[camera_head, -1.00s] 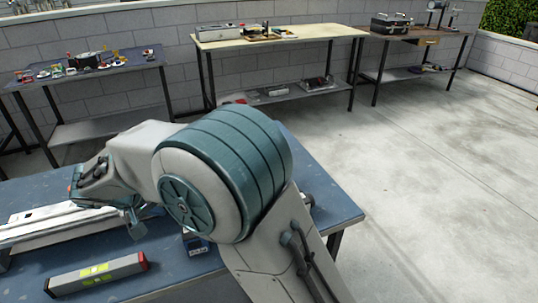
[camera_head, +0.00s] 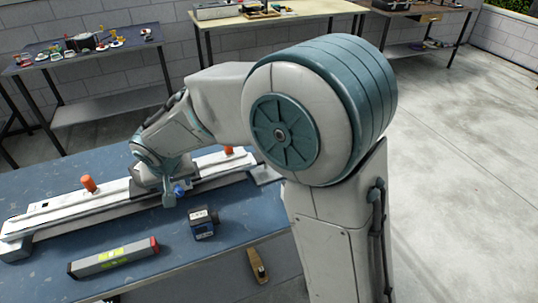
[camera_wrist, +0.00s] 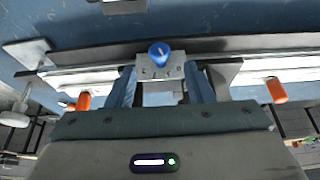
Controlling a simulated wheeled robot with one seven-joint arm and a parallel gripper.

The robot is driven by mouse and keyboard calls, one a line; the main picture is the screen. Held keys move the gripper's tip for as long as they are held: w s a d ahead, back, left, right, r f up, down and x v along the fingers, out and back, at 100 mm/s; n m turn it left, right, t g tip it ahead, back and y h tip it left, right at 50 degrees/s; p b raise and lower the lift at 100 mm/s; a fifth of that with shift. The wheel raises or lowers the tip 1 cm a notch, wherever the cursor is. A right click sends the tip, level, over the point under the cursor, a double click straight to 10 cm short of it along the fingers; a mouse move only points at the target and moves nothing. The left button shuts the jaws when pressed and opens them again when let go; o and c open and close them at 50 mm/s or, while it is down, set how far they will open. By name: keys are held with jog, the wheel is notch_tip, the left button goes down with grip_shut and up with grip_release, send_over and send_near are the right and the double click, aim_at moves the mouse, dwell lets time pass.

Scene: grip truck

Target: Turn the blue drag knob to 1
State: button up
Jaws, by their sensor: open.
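The blue drag knob (camera_wrist: 160,53) shows in the wrist view on a light plate (camera_wrist: 161,72) with small marks. The knob carries a white pointer line; the marks are too small to read surely. In the head view the knob (camera_head: 180,189) sits on the front side of the long metal rail (camera_head: 100,203), beside my gripper (camera_head: 172,196). In the wrist view my gripper (camera_wrist: 162,92) is open, its two fingers on either side of the plate, with the knob just beyond the fingertips. I cannot tell whether a finger touches the plate.
Orange posts (camera_head: 88,184) (camera_head: 228,151) stand on the rail. Other benches stand along the wall behind.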

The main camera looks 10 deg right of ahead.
jog(key=a+v, duration=0.1)
jog(key=v, duration=0.8)
jog(key=s+d+r+p, duration=0.2)
jog(key=s+d, duration=0.1)
jog(key=d, duration=0.8)
jog(key=s+d+r+m+h+p, duration=0.1)
jog(key=s+d+r+p, duration=0.1)
jog(key=d, duration=0.9)
jog(key=shift+s+r+m+g+h+p, duration=0.3)
jog(key=shift+s+r+g+p, duration=0.15)
jog(key=shift+s, duration=0.2)
jog(key=shift+d+f, duration=0.1)
jog(key=s+d+f+m, duration=0.1)
jog(key=s+d+f, duration=0.1)
jog(key=s+d, duration=0.5)
jog(key=shift+s+f, duration=0.25)
jog(key=shift+s, duration=0.15)
jog(key=shift+d+g, duration=0.1)
jog(key=shift+g, duration=0.15)
jog(key=shift+c, duration=0.3)
